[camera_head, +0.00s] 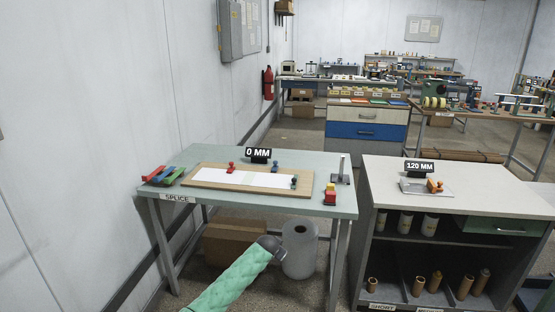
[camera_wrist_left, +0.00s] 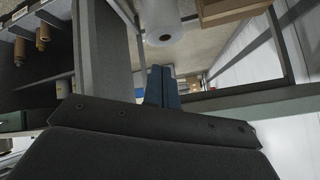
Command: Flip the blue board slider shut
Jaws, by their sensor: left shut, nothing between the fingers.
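A wooden board (camera_head: 202,183) with white paper strips lies on the pale green splice table. A small blue slider (camera_head: 274,168) stands at the board's back edge, right of a red one (camera_head: 230,168). A dark slider (camera_head: 294,182) stands nearer the right end. Whether the blue slider is open or shut is too small to tell. My left arm, in a green sleeve, comes up in front of the table, low in the head view. My left gripper (camera_wrist_left: 162,88) shows blue fingers together and empty in the left wrist view, apart from the sliders. My right gripper is not in view.
A white roll (camera_head: 299,249) stands on the floor under the table, beside a cardboard box (camera_head: 235,241). Red, green and blue bars lie at the table's left end. A shelf cabinet (camera_head: 460,187) stands to the right.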

